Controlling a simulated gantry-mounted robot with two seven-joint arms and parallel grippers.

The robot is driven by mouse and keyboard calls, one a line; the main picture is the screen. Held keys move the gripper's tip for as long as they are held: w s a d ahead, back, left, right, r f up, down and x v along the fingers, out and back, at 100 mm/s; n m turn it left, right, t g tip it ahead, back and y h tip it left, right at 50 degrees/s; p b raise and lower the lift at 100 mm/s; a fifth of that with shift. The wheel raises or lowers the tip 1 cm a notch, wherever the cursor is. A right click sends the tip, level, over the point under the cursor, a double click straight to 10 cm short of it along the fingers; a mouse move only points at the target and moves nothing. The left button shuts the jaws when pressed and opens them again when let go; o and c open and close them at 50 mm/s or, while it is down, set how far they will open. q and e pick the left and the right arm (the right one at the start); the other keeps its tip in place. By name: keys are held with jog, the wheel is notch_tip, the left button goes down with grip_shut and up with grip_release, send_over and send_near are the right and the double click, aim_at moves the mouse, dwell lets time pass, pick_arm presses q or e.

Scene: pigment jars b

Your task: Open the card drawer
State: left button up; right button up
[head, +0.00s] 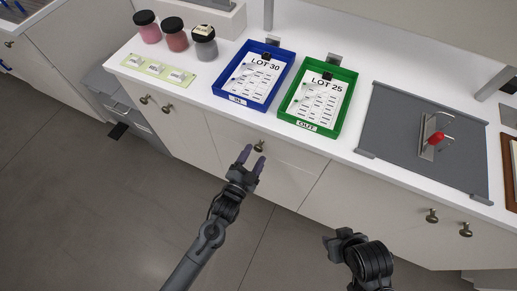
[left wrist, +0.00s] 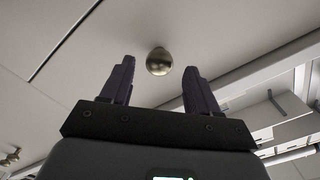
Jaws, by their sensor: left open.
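The drawer front (head: 290,165) is a pale panel under the counter edge, below the blue and green trays. It looks shut. Its round brass knob (head: 259,146) shows just beyond my left fingertips, and also in the left wrist view (left wrist: 159,62). My left gripper (head: 254,156) is open, with its dark purple fingers pointing at the knob. In the left wrist view the knob appears between and beyond the two fingers (left wrist: 160,80), with nothing held. My right gripper (head: 343,240) is low in front of the cabinets; its fingers cannot be made out.
Other cabinet knobs (head: 432,216) protrude. The floor (head: 90,220) in front is clear.

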aim_at(258, 150)
pick_arm(q)
jog(key=shift+b+x, duration=0.35)
jog(key=shift+x, duration=1.6)
grip_shut()
